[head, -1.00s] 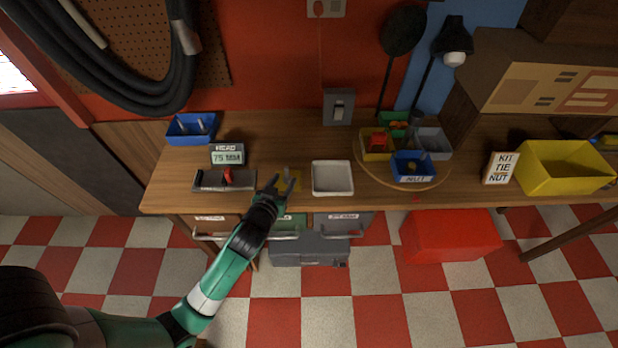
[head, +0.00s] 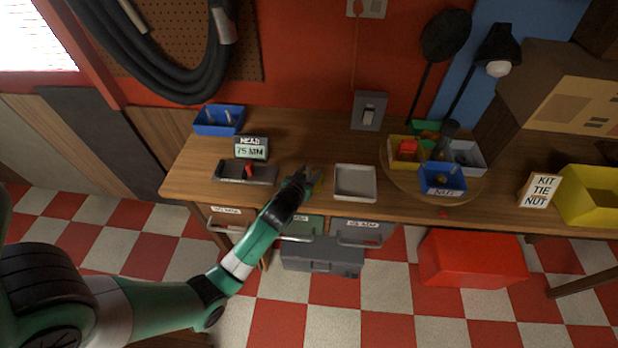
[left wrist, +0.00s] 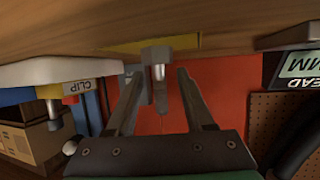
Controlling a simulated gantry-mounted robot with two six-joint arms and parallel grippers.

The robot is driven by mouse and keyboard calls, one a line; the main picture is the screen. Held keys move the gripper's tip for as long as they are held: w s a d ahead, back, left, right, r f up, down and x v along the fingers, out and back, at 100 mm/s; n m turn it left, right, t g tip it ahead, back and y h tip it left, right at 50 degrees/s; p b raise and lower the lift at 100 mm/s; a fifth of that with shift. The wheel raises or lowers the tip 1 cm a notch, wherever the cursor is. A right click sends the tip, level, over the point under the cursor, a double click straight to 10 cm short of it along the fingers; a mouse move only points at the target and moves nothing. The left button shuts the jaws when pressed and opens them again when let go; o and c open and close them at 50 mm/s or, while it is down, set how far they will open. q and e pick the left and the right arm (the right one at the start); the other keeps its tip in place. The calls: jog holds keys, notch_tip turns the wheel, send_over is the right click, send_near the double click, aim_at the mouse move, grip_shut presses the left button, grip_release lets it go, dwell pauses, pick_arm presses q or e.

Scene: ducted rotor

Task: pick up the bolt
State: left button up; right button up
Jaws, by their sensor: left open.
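The bolt (left wrist: 159,71) shows in the left wrist view, which is upside down. It stands upright on its wide grey head, on a yellow pad (left wrist: 120,46) on the bench, with its shank pointing up. My left gripper (left wrist: 158,80) is open. Its two fingers lie on either side of the shank, with a gap on both sides. In the head view the left gripper (head: 312,177) is low over the bench, left of the white tray (head: 355,196). It hides the bolt and most of the pad there. My right gripper is not in view.
A gauge (head: 244,172) with a "75 MM" display (head: 251,149) stands left of the gripper. A blue bin (head: 219,121) is behind it. Right of the tray is a round turntable (head: 408,187) with several small bins. A yellow kit bin (head: 590,205) is at far right.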

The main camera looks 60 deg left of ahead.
pick_arm(q)
jog(key=x, duration=0.3)
jog(key=shift+b, duration=0.3)
grip_shut()
jog(key=shift+r, duration=0.1)
